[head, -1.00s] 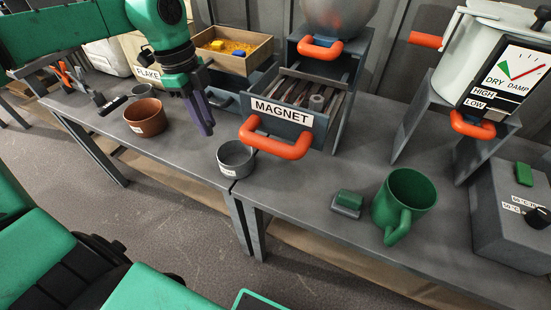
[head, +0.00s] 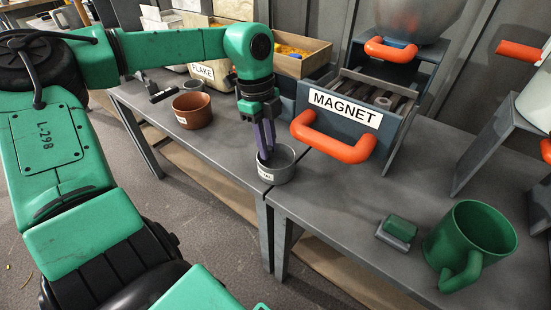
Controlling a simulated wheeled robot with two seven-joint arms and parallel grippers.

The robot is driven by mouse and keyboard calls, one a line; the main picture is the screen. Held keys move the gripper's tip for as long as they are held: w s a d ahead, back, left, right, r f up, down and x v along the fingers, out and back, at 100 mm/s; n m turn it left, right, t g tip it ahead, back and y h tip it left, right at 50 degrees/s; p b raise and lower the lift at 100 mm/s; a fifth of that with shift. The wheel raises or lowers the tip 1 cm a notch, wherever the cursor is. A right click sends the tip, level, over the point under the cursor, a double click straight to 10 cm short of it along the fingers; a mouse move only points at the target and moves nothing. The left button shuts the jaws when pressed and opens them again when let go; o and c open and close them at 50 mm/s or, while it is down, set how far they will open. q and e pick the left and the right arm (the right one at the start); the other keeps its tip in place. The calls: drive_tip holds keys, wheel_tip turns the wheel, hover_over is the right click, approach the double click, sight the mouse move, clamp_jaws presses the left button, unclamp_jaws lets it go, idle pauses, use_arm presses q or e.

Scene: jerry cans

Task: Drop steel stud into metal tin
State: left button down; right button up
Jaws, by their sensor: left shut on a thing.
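The metal tin (head: 284,172) is a small grey round cup with a white label, standing near the front edge of the table. My left gripper (head: 266,154) points down at it, with its purple fingertips at the tin's opening, by the left side of the rim. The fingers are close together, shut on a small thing. The steel stud itself cannot be made out between the fingertips. Whether the fingertips touch the tin is hard to tell. My right gripper is out of view.
A brown pot (head: 192,111) stands left of the tin. The MAGNET drawer (head: 340,112) with its orange handle (head: 333,142) juts out just right of my gripper. A green block (head: 400,228) and a green mug (head: 468,240) stand at the right. Bare table lies between the tin and block.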

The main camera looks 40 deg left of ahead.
use_arm(q)
drive_tip(key=c, duration=0.7)
unclamp_jaws()
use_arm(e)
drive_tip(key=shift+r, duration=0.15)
use_arm(q)
drive_tip(key=shift+r, duration=0.25)
drive_tip(key=r+p, duration=0.1)
drive_tip(key=r, duration=0.3)
drive_tip(key=a+r+p, duration=0.1)
drive_tip(key=r, duration=0.4)
drive_tip(key=a+r+p, duration=0.1)
drive_tip(key=r, duration=0.4)
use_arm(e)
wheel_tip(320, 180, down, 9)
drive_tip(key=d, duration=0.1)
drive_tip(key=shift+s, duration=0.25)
use_arm(q)
drive_tip(key=shift+f, duration=0.1)
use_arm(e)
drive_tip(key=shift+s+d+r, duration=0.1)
